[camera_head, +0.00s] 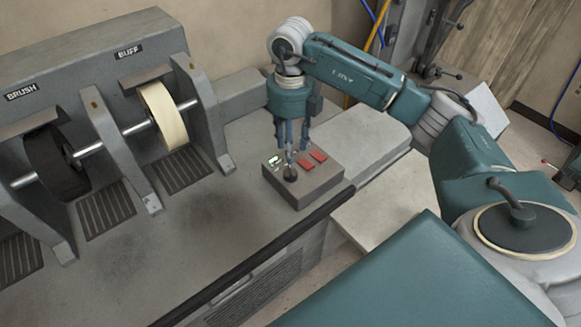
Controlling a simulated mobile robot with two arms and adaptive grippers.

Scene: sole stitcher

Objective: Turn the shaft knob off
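The shaft knob seems to be the small black knob (290,175) on the front part of the grey control box (318,190). My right gripper (289,157) points down from above, its fingertips at or just above the knob. I cannot tell whether the fingers touch it, or how far apart they are. The fingers partly cover the box top. My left gripper is not in view.
A green-lit switch (274,161) and two red switches (318,156) sit close around the knob. The grey machine carries a pale buff wheel (163,116) and a dark brush wheel (56,165) at left. The bench (190,235) in front is clear.

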